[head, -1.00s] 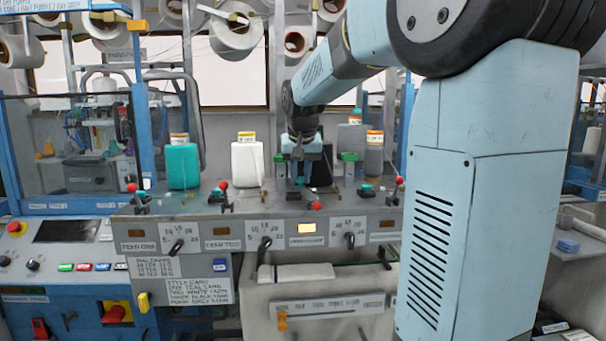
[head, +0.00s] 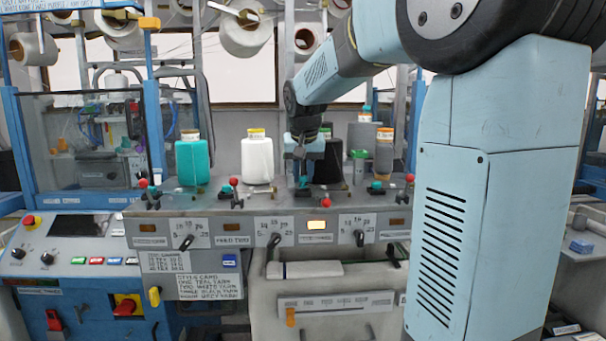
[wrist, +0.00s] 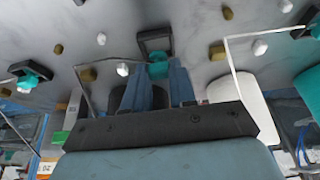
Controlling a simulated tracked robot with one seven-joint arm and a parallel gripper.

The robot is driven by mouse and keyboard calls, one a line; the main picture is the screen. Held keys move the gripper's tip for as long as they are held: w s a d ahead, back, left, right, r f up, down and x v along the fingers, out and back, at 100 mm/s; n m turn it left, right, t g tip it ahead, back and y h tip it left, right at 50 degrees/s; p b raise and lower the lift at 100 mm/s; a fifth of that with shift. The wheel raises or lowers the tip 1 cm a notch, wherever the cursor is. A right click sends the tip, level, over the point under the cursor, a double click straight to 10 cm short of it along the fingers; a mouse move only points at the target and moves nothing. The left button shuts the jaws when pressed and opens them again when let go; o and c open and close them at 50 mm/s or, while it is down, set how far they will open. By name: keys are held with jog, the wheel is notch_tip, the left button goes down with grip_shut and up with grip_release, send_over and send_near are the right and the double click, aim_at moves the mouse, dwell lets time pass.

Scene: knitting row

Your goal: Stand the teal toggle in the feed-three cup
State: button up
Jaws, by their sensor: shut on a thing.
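My gripper (wrist: 160,72) is shut on a small teal toggle (wrist: 158,70), which shows between its fingertips in the wrist view. Just beyond the fingertips is a black square bracket (wrist: 155,36), close to the toggle; I cannot tell whether they touch or whether the toggle sits in a cup. In the head view my gripper (head: 301,178) points down over the grey console (head: 210,205), in front of the black bottle (head: 330,170) and above the lit yellow lamp (head: 318,225).
A teal bottle (head: 192,163) and a white bottle (head: 257,160) stand left of my gripper, a grey bottle (head: 384,157) right. Red-knobbed levers (head: 235,182) line the console. Other teal pieces sit in black brackets (wrist: 30,75). Thin wire arms (wrist: 232,55) flank my fingers.

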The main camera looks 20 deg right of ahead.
jog(key=shift+f, duration=0.95)
dwell(0.3)
jog(key=o, duration=1)
jog(key=v, duration=1.3)
jog(key=shift+s+a+r, duration=0.1)
jog(key=shift+s+r, duration=0.05)
jog(key=shift+r, duration=0.1)
jog(key=s+f+n, duration=0.1)
jog(key=s+f, duration=0.5)
jog(key=s, duration=0.2)
jog(key=s+a+f+n+t, duration=0.1)
jog(key=s+f, duration=0.4)
jog(key=s, duration=0.3)
jog(key=s+a+f+n+y, duration=0.1)
jog(key=s+f, duration=0.5)
jog(key=s, duration=0.2)
jog(key=shift+s+a+f, duration=0.1)
jog(key=shift+a+f, duration=0.1)
jog(key=shift+f, duration=0.1)
